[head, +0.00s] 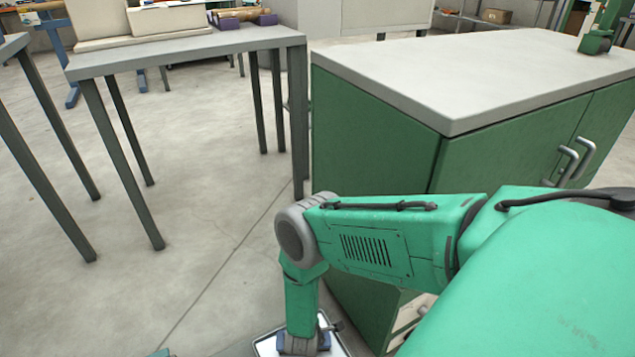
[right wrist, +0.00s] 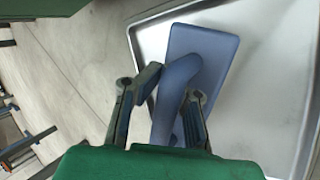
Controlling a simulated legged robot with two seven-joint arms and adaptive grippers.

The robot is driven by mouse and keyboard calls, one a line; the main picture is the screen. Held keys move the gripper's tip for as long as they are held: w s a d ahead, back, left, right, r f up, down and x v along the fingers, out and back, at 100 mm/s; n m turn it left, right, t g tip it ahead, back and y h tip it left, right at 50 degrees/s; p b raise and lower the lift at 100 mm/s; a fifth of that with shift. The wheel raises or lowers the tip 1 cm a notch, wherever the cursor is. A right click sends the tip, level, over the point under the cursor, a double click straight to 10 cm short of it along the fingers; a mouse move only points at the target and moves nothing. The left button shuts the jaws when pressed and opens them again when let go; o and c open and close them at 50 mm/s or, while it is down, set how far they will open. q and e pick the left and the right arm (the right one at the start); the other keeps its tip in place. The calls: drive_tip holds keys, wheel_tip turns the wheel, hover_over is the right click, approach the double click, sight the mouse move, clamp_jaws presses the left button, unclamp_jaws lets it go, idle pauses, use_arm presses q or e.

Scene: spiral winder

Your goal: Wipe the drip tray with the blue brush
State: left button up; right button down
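The blue brush (right wrist: 203,58) shows in the right wrist view, its flat rectangular head lying over the tray and its handle running back between my fingers. My right gripper (right wrist: 172,88) has a finger on each side of the handle and looks shut on it. The drip tray (right wrist: 268,112) is a shallow, pale metal tray with a raised rim. In the head view the tray (head: 264,346) shows at the bottom edge, partly hidden under my right gripper (head: 303,345), which points down over it. Whether the bristles touch the tray is hidden. My left gripper is not in view.
A green cabinet (head: 375,130) with a pale top stands just right of and beyond the tray. A grey table (head: 190,50) stands at the back left, with a purple-ended holder (head: 240,16) on it. The concrete floor (head: 200,215) between is clear.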

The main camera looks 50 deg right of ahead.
drive_tip(key=shift+w+a+f, duration=0.1)
drive_tip(key=shift+a+f, duration=0.1)
drive_tip(key=shift+a, duration=0.85)
drive_tip(key=shift+w+d+r+p, duration=0.1)
drive_tip(key=shift+d+r+p, duration=0.05)
drive_tip(key=shift+r+p, duration=2.45)
drive_tip(key=shift+r+b, duration=0.45)
drive_tip(key=shift+r, duration=0.05)
wheel_tip(320, 180, up, 3)
drive_tip(key=shift+p, duration=1)
drive_tip(key=shift+w, duration=0.1)
